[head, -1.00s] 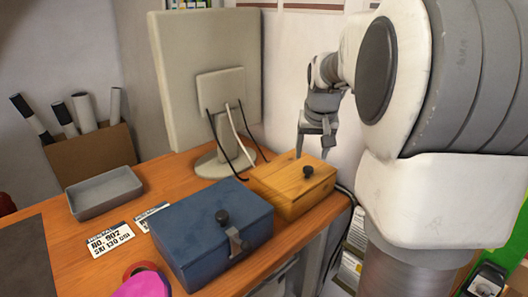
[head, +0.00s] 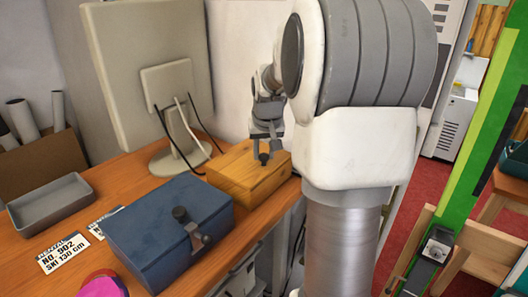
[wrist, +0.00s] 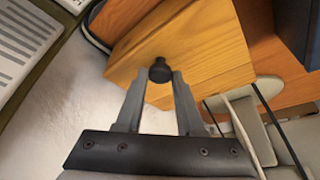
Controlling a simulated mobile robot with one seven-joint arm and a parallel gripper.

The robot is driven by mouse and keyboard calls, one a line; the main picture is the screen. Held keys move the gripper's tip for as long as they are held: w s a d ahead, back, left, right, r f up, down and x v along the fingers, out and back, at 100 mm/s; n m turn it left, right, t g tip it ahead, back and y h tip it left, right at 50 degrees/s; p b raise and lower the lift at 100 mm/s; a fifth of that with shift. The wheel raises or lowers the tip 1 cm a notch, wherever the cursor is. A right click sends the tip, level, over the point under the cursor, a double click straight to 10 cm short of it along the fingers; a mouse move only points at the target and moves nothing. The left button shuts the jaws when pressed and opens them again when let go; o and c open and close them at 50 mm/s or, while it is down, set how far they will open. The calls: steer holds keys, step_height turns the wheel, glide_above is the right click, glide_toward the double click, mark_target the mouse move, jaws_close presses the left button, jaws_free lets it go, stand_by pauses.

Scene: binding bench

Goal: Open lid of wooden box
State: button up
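The wooden box (head: 240,184) stands on the bench behind the blue box, in front of the monitor. Its lid is down, with a dark round knob (head: 263,158) near its right end. My gripper (head: 264,151) is over that end, pointing down, with its fingers on either side of the knob. In the wrist view the wooden box (wrist: 205,45) fills the upper middle, and the knob (wrist: 160,70) sits between the tips of my gripper (wrist: 159,77). The fingers are apart and look close to the knob; firm contact is not visible.
A blue box (head: 160,225) with a dark knob and a metal clasp stands close in front. A monitor (head: 150,75) with hanging cables is behind. A grey tray (head: 50,200) and label cards (head: 63,252) lie on the left. The bench's right edge is near the wooden box.

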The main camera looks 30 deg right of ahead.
jaws_close()
stand_by(1.0)
